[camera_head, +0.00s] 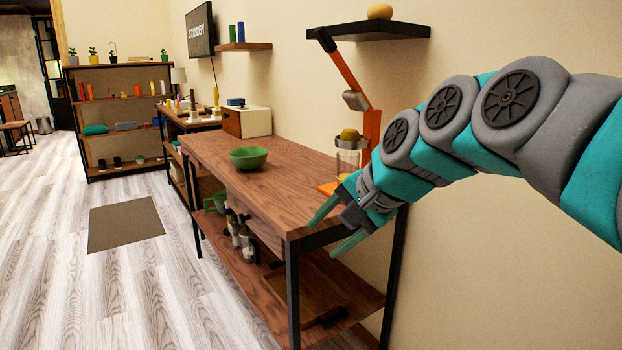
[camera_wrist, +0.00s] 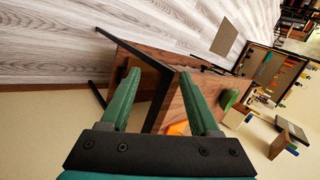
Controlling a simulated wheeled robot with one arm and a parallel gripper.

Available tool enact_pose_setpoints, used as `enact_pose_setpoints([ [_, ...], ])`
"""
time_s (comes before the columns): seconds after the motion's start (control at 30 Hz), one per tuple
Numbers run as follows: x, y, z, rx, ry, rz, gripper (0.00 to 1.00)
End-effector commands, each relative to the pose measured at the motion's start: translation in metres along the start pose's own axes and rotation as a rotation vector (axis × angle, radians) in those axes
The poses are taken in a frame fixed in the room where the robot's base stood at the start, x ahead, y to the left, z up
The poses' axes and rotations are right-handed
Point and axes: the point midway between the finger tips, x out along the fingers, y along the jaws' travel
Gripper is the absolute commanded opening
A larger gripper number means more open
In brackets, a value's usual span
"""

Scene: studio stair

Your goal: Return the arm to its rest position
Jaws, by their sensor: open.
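My arm reaches in from the right in the head view. My gripper (camera_head: 335,228) is by the near right corner of the wooden table (camera_head: 262,195), with its two green fingers spread apart. In the wrist view my gripper (camera_wrist: 162,105) is open, and nothing shows between the fingers except the table's end and dark frame behind them. I cannot tell the exact gap between the fingers and the table edge.
A green bowl (camera_head: 248,158) stands on the table. An orange press (camera_head: 372,125) with a glass jar (camera_head: 348,158) stands at its right end, close to my arm. A black wall shelf (camera_head: 368,31) holds a yellowish round object (camera_head: 380,11). The floor (camera_head: 120,285) at left is clear around a mat (camera_head: 125,224).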

Motion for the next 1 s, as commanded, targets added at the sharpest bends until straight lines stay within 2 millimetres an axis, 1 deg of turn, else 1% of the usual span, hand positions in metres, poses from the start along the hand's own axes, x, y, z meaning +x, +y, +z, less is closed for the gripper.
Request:
enact_pose_setpoints([
  [0.03, 0.009, 0.031, 0.015, -0.062, -0.013, 0.073, 0.62],
  [0.07, 0.014, 0.05, 0.023, -0.102, -0.023, 0.118, 0.62],
  [0.1, 0.018, 0.074, 0.034, -0.155, -0.037, 0.172, 0.62],
  [0.17, 0.024, 0.113, 0.05, -0.228, -0.068, 0.256, 0.62],
  [0.2, 0.027, 0.138, 0.06, -0.275, -0.091, 0.31, 0.62],
  [0.23, 0.028, 0.159, 0.068, -0.309, -0.112, 0.352, 0.62],
  [0.27, 0.028, 0.177, 0.075, -0.343, -0.132, 0.388, 0.62],
  [0.3, 0.028, 0.203, 0.086, -0.382, -0.163, 0.438, 0.62],
  [0.37, 0.026, 0.24, 0.1, -0.438, -0.212, 0.506, 0.62],
  [0.4, 0.024, 0.263, 0.11, -0.469, -0.245, 0.547, 0.62],
  [0.47, 0.019, 0.291, 0.122, -0.51, -0.29, 0.594, 0.62],
  [0.5, 0.017, 0.308, 0.129, -0.532, -0.32, 0.623, 0.62],
  [0.6, 0.01, 0.339, 0.143, -0.572, -0.378, 0.671, 0.62],
  [0.7, 0.006, 0.355, 0.151, -0.593, -0.411, 0.694, 0.62],
  [0.8, 0.005, 0.359, 0.153, -0.601, -0.421, 0.701, 0.62],
  [1.0, 0.005, 0.359, 0.153, -0.601, -0.421, 0.7, 0.62],
])
